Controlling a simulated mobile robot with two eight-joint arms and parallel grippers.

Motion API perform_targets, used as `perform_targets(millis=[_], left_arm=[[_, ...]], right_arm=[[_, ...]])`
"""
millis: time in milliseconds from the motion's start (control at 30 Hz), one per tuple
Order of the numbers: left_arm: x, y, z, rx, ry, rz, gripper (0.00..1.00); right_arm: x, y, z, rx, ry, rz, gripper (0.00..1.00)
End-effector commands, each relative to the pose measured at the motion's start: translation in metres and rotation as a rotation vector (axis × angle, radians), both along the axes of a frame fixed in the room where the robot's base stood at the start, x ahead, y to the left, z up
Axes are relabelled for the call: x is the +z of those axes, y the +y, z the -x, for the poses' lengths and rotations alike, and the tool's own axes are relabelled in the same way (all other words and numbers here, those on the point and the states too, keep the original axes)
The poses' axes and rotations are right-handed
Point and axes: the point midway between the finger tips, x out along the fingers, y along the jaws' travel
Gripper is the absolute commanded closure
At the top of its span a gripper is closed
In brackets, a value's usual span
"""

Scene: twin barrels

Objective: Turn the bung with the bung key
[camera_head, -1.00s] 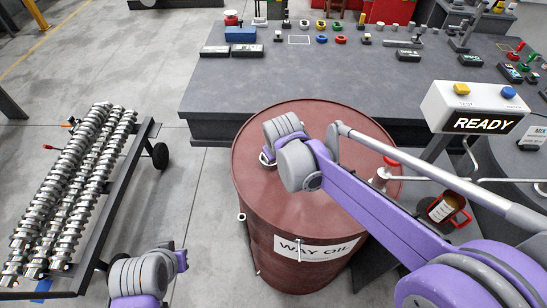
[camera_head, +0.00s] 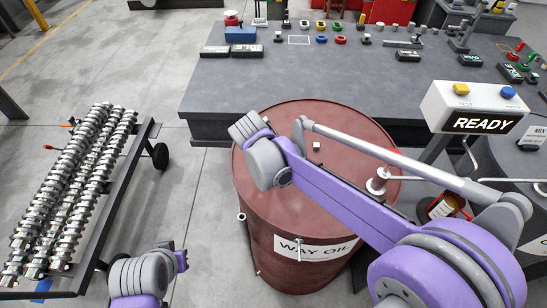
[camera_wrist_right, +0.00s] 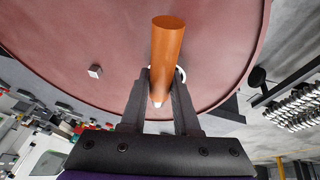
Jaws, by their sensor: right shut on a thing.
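The red-brown WAY OIL barrel (camera_head: 340,220) stands upright in the head view, and its lid (camera_wrist_right: 70,30) fills much of the right wrist view. My right gripper (camera_wrist_right: 160,80) is shut on an orange-brown cylindrical handle (camera_wrist_right: 166,45), apparently the bung key, held over the lid near its rim. A white ring-like part (camera_wrist_right: 181,75) shows beside the handle, partly hidden by a finger. A small pale square-topped fitting (camera_head: 316,145) stands on the lid, apart from the gripper; it also shows in the wrist view (camera_wrist_right: 95,72). In the head view my right wrist hides the gripper and key.
A second, dark barrel (camera_head: 500,165) stands at right behind a READY box (camera_head: 480,110). A red-topped white fitting (camera_head: 378,182) is at the lid's right, with a red container (camera_head: 445,208) beyond. A dark bench (camera_head: 340,85) lies behind; a cart of metal shafts (camera_head: 70,200) stands left.

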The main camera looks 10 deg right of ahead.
Motion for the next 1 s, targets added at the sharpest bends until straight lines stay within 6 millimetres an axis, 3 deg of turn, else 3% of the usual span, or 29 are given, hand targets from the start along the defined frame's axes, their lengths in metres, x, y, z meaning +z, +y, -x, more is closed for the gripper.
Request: perform_targets(millis=[67, 100, 300, 667, 1000], left_arm=[[-0.001, 0.0, 0.0, 0.0, 0.001, 0.0, 1.0], [-0.001, 0.0, 0.0, 0.0, 0.001, 0.0, 1.0], [-0.001, 0.0, 0.0, 0.0, 0.0, 0.0, 1.0], [0.0, 0.0, 0.0, 0.0, 0.0, 0.0, 1.0], [0.005, 0.0, -0.002, 0.0, -0.003, 0.0, 1.0]], right_arm=[[-0.003, 0.003, 0.001, -0.046, 0.007, -0.001, 1.0], [-0.003, 0.003, 0.002, -0.061, 0.006, -0.001, 0.67], [-0.002, 0.003, 0.001, -0.057, 0.004, -0.001, 0.35], [0.004, 0.004, 0.003, -0.055, 0.003, -0.001, 0.35], [0.062, 0.021, 0.025, -0.053, 0.003, -0.002, 0.35]])
